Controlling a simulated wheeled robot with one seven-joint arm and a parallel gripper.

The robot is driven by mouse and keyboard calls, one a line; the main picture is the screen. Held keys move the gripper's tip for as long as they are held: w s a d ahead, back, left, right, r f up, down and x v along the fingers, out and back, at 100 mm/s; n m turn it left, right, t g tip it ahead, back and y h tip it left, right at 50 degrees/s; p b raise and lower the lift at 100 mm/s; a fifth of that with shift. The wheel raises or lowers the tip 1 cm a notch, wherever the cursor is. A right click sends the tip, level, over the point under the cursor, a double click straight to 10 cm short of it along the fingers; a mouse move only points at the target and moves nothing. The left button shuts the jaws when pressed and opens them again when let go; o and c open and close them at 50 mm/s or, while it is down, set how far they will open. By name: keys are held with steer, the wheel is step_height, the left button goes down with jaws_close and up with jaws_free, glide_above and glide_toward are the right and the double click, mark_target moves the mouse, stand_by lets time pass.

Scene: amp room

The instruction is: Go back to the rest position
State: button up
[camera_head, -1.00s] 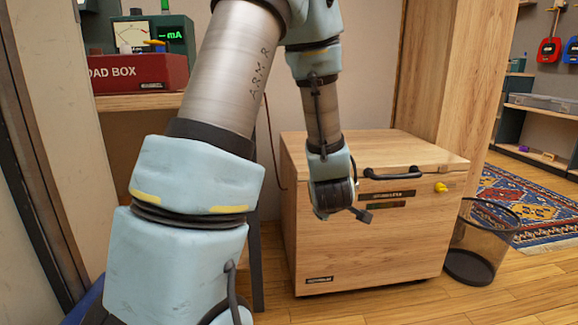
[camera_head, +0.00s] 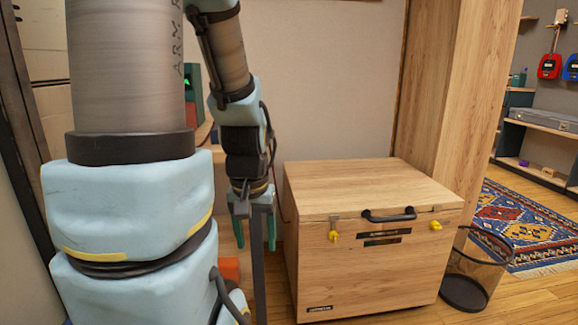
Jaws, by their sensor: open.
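My gripper (camera_head: 254,228) hangs below my wrist, pointing down, left of the wooden chest. A thin dark table leg shows between and below the fingers. My arm comes down from the top left and covers much of the left side of the view.
The wooden chest (camera_head: 345,255) has its lid down, with a black handle and yellow latches in front. A black mesh bin (camera_head: 474,268) stands right of it. A patterned rug (camera_head: 515,222) and shelves (camera_head: 545,121) are at the right.

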step_height(320, 180, up, 31)
steer(key=p, duration=2.9)
